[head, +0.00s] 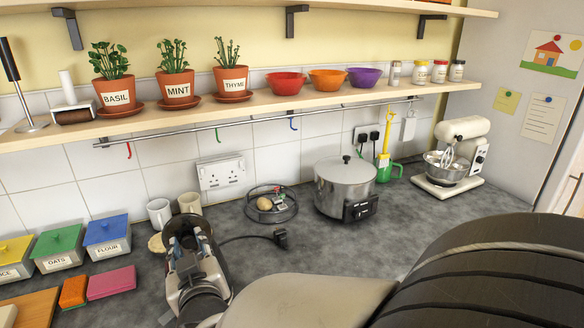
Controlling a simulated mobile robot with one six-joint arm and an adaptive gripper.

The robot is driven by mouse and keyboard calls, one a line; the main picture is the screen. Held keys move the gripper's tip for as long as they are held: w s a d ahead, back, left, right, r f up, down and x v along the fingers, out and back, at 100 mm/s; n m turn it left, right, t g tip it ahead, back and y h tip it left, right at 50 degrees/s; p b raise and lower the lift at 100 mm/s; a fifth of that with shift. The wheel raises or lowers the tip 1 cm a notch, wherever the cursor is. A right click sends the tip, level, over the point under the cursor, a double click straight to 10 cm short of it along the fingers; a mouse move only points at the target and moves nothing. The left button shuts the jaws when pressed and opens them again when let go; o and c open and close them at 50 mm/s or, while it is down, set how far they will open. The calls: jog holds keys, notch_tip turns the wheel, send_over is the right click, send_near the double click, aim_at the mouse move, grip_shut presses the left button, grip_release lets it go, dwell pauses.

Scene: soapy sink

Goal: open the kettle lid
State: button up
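I see no clear kettle. A steel pot (345,188) with a black knobbed lid (346,166) and a black control box (360,208) stands upright on the counter, right of the middle. Its lid is on. My gripper (187,230) is over the counter at the left of centre, well to the left of the pot and apart from it. It hides part of the counter behind it. Whether its fingers are apart or hold something is not clear. A black cord with a plug (281,238) lies to its right; the cord's other end is hidden behind my gripper.
Two mugs (159,213) stand behind my gripper. A stand mixer (455,155) is at right. Lidded bins (107,235) and sponges (110,283) are at left. A shelf (250,105) hangs above.

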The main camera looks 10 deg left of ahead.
jog(key=shift+o, duration=1.1)
jog(key=v, duration=0.7)
jog(key=shift+s, duration=0.2)
jog(key=shift+d, duration=0.1)
